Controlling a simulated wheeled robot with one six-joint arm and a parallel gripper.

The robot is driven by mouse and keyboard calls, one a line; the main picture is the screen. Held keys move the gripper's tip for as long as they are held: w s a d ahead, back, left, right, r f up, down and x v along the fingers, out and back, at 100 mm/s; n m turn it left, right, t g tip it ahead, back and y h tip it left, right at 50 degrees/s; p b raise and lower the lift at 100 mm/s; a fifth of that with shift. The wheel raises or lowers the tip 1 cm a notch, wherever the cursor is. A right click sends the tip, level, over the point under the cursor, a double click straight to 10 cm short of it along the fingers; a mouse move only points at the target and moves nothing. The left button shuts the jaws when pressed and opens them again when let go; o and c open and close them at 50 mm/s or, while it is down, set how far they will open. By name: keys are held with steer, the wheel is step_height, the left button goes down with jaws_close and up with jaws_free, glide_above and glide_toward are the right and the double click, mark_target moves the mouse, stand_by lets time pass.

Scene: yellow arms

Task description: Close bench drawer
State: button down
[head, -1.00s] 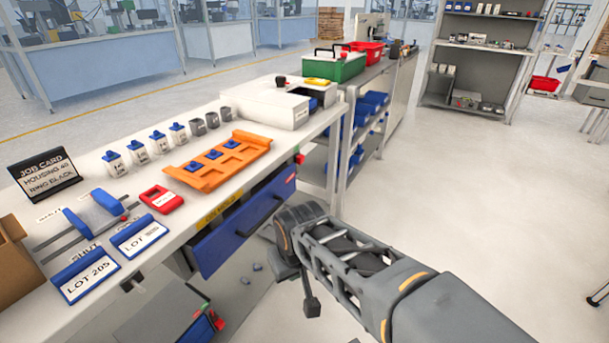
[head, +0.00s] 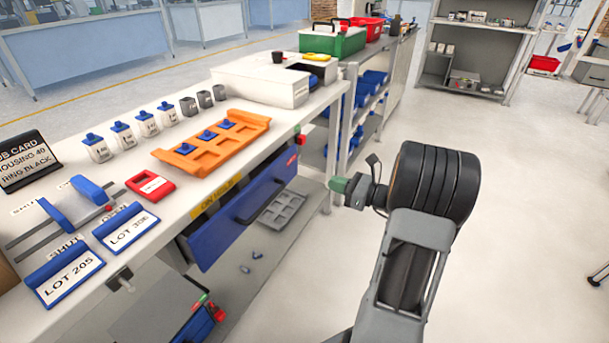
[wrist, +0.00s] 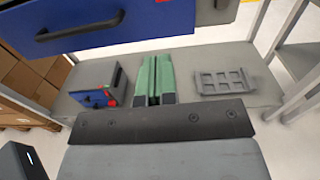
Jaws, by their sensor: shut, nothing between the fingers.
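The bench drawer (head: 243,216) has a blue front with a dark bar handle (head: 262,199) and stands out from under the white bench top. In the wrist view the drawer front (wrist: 115,22) fills the upper left, with its handle (wrist: 80,27) across it. My gripper (head: 338,185) is to the right of the drawer in the head view, apart from it. Its green fingers (wrist: 154,78) are together and empty in the wrist view, in front of and below the drawer. How far the drawer is out is hard to tell.
A grey tray (head: 281,207) and a blue-fronted box (wrist: 98,95) lie on the lower shelf. Bench legs stand at both sides.

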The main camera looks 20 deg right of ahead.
mark_target(290, 165)
steer(key=shift+t, duration=0.3)
steer(key=b+x, duration=0.1)
steer(key=x, duration=0.4)
steer(key=b+x, duration=0.1)
steer(key=x, duration=0.5)
steer(key=shift+w+d+f, duration=0.15)
steer(key=shift+w+f, duration=0.1)
steer(key=shift+w, duration=0.2)
steer(key=shift+b+x, duration=0.45)
steer(key=shift+x, duration=0.5)
steer(key=shift+d+r, duration=0.1)
steer(key=x, duration=0.4)
steer(key=shift+w, duration=0.1)
steer(key=shift+w+r, duration=0.1)
